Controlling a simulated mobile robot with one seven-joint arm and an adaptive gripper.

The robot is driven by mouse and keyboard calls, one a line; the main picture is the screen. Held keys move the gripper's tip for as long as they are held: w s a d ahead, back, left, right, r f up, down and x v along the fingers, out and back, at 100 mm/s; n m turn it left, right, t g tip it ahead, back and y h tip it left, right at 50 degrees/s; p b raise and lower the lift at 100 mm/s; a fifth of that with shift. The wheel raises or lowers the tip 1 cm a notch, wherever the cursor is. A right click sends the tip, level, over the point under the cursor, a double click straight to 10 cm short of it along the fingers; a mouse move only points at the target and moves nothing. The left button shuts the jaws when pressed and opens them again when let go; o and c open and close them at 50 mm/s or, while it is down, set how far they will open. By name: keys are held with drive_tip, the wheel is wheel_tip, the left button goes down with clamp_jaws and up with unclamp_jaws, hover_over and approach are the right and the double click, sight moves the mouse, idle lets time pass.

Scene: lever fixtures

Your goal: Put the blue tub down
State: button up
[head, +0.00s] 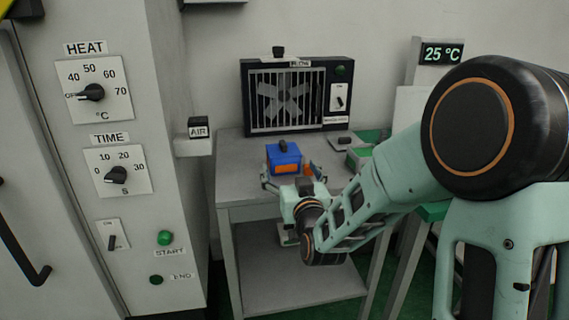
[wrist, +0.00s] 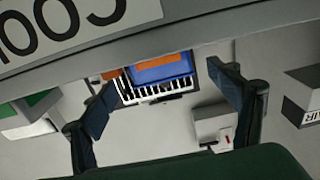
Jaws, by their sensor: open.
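The blue tub (head: 284,158) has a dark handle on top and an orange patch near its lower right. In the head view it appears to rest upright on the grey table (head: 240,180), before the fan unit. My gripper (head: 293,181) is at the tub's near side with its fingers spread. In the wrist view the tub (wrist: 163,72) shows between the two open fingers of my gripper (wrist: 165,95), with gaps on both sides. The gripper holds nothing. The tub's underside is hidden, and its lower front is partly covered by my gripper.
A black fan unit (head: 290,95) with a white grille stands behind the tub. A green-and-grey item (head: 358,157) lies to the right. The oven panel (head: 105,150) with dials stands left, with an AIR box (head: 199,128) beside it. The table's left part is clear.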

sight(282, 153)
drive_tip(key=shift+b+x, duration=0.45)
drive_tip(key=shift+x, duration=4.25)
drive_tip(key=shift+c, duration=0.7)
drive_tip(key=c, duration=2)
